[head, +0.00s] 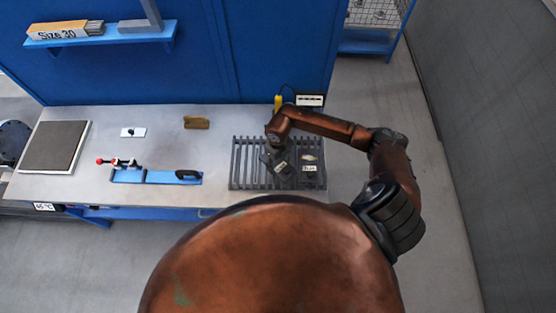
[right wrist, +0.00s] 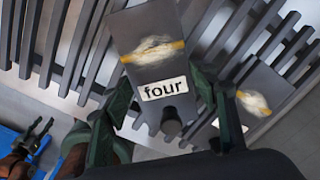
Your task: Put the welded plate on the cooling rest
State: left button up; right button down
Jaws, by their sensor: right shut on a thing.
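My right gripper (head: 272,152) is shut on a dark grey welded plate (right wrist: 148,66) labelled "four", with a pale weld bead and yellowish edges. In the right wrist view its dark green fingers (right wrist: 163,100) lie on either side of the plate. The plate is over the cooling rest (head: 240,165), a dark slatted rack at the bench's right end. I cannot tell whether it touches the slats.
A second welded plate (head: 311,171) lies on the right part of the rest, close beside the held one. A blue fixture (head: 155,177) with a red-knobbed clamp, a brown block (head: 196,122) and a dark square slab (head: 55,147) stand further left. A blue panel rises behind.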

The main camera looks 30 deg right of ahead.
aim_at(278, 164)
pick_arm(q)
jog(key=shift+w, duration=0.25)
pick_arm(e)
jog(key=shift+w+r, duration=0.1)
jog(key=c, duration=0.8)
grip_release()
pick_arm(q)
notch_tip(278, 164, down, 2)
jog(key=b, duration=0.2)
jog(key=shift+s+f+b, duration=0.1)
jog(key=shift+f+b, duration=0.15)
jog(key=shift+b, duration=0.05)
pick_arm(e)
notch_tip(278, 164, up, 12)
